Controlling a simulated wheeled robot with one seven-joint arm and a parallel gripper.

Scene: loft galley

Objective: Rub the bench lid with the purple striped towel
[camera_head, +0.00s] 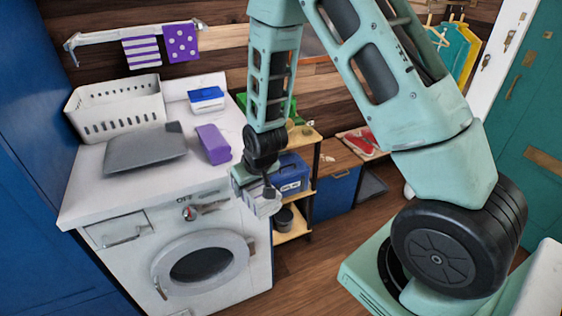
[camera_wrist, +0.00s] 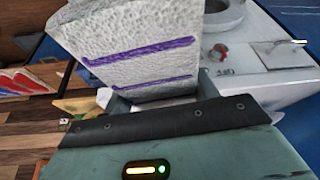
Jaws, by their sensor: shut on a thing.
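My gripper (camera_head: 262,190) is shut on a pale, rough-textured towel with thin purple stripes (camera_wrist: 140,60). The towel also shows small below the jaws in the head view (camera_head: 266,204), in front of the washing machine's right front corner. In the wrist view it hides the fingertips. A low bench with a wooden lid (camera_head: 328,152) and blue front stands beyond, to the right of the gripper. A red patterned thing (camera_head: 360,142) lies on its right part. The towel is apart from the bench.
The white washing machine (camera_head: 92,208) carries a white basket (camera_head: 115,103), a grey flat thing (camera_head: 145,150), a purple box (camera_head: 213,144) and a blue-white box (camera_head: 206,98). A wooden shelf (camera_head: 296,230) with a blue box (camera_head: 290,175) stands between machine and bench.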

